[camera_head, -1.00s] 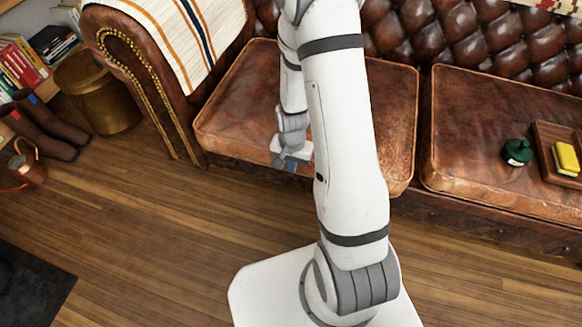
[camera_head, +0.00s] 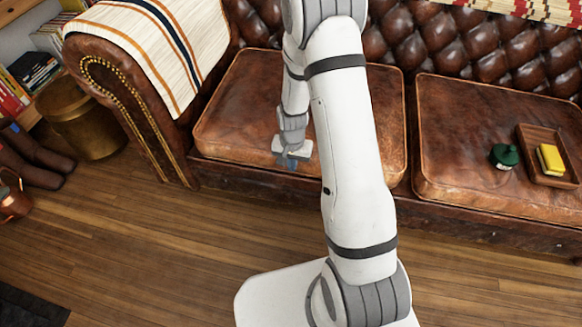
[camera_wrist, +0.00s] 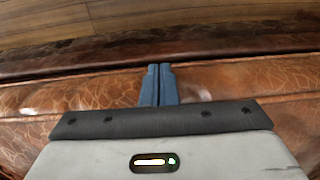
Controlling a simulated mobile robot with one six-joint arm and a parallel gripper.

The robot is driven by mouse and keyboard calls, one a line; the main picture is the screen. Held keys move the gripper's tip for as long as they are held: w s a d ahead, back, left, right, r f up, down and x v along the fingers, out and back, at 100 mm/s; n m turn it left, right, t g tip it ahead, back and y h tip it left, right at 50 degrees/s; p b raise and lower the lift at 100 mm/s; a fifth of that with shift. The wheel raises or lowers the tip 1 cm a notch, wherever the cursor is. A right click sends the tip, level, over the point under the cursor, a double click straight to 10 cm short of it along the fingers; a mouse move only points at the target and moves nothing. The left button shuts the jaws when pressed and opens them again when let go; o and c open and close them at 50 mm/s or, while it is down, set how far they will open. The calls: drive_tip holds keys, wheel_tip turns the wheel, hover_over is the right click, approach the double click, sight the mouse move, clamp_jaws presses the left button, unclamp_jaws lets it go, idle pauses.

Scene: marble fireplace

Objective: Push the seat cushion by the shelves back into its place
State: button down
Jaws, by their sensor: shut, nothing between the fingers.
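The brown leather seat cushion (camera_head: 240,112) at the left of the sofa, on the shelf side, lies flat beside the rolled arm. Its front edge is roughly in line with that of the right seat cushion (camera_head: 470,150). My gripper (camera_head: 291,163) is shut and empty at the cushion's front edge, near its middle. In the wrist view my blue fingers (camera_wrist: 159,70) are together and overlap the cushion's front band (camera_wrist: 80,95). I cannot tell whether they touch it. My arm hides part of the cushion's right half.
The right cushion bears a dark green bottle (camera_head: 504,156) and a wooden tray (camera_head: 527,142) with a yellow block. The sofa arm (camera_head: 135,95) with a striped throw stands left. A brass bin (camera_head: 85,120), boots and a copper can are farther left. The floor (camera_head: 130,260) in front is clear.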

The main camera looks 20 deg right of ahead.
drive_tip(key=shift+a, duration=0.15)
drive_tip(key=s+a+r+p, duration=0.1)
drive_tip(key=s+r+p, duration=0.2)
drive_tip(key=r, duration=0.7)
drive_tip(key=shift+s+a+p, duration=0.25)
drive_tip(key=shift+a+p, duration=0.1)
drive_tip(key=shift+a, duration=0.05)
drive_tip(key=s+r+n+t+p, duration=0.1)
drive_tip(key=s+r+p, duration=0.4)
drive_tip(key=r, duration=1.2)
drive_tip(key=s+d+r+n+p, duration=0.1)
drive_tip(key=s+r+p, duration=0.5)
drive_tip(key=r+p, duration=0.6)
drive_tip(key=s+r+n+t+p, duration=0.1)
drive_tip(key=s+r+n+p, duration=0.2)
drive_tip(key=r, duration=1.8)
drive_tip(key=s+p, duration=0.3)
drive_tip(key=p, duration=0.3)
drive_tip(key=shift+d+r+n+t, duration=0.3)
drive_tip(key=shift+d+r, duration=0.05)
drive_tip(key=shift+d, duration=0.05)
